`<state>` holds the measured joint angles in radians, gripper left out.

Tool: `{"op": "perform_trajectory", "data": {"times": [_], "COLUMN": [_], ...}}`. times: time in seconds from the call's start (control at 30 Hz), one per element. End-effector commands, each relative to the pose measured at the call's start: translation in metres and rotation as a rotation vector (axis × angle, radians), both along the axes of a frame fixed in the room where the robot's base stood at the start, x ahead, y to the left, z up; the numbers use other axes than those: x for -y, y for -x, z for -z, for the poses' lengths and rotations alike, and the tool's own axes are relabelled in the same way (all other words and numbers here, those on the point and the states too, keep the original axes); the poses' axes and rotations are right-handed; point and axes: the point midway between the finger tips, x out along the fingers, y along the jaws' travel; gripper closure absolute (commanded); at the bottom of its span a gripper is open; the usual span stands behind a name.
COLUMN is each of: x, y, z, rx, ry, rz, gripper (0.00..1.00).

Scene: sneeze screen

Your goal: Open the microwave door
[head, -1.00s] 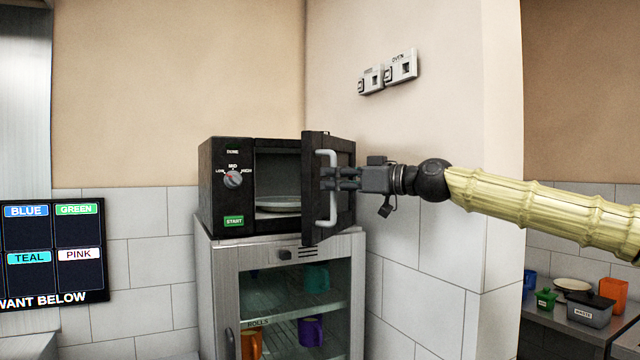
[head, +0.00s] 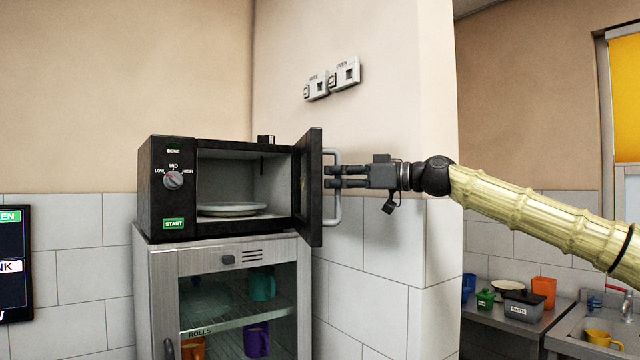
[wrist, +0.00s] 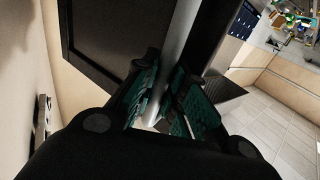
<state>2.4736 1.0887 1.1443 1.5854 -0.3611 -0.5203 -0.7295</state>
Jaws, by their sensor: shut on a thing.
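The black microwave (head: 222,190) stands on a metal cabinet. Its door (head: 314,188) is swung well out on its right-hand hinge side, and the lit inside shows a white plate (head: 231,209). The door carries a grey bar handle (head: 337,205) on its outer face. My gripper (head: 333,176) reaches in from the right and is shut on the handle. In the wrist view the handle (wrist: 178,50) runs between the two green-padded fingers (wrist: 160,97), with the dark door beside it.
The cabinet (head: 222,258) below has a glass front with several mugs inside. Wall switches (head: 332,79) are above the door at the right. A wall corner stands behind my gripper. A counter (head: 520,318) with boxes is further right.

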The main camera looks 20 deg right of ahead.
Motion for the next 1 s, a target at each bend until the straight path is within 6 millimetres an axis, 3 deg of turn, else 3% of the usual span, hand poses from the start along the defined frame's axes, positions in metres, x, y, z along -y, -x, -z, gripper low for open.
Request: {"op": "perform_trajectory", "data": {"times": [0.2,0.57,0.6,0.7,1.0], "x": [0.0108,0.0110,0.0109,0.0107,0.0103], "y": [-0.0001,-0.0004,-0.0004,-0.0005,-0.0006], "z": [0.0015,0.0018,0.0019,0.0016,0.0008], "rx": [-0.002,-0.003,-0.003,-0.003,-0.001], "ry": [0.001,0.002,0.002,0.002,0.002], "rz": [0.000,-0.002,-0.002,-0.002,-0.002], "gripper": [1.00,1.00,0.85,0.67,0.65]}}
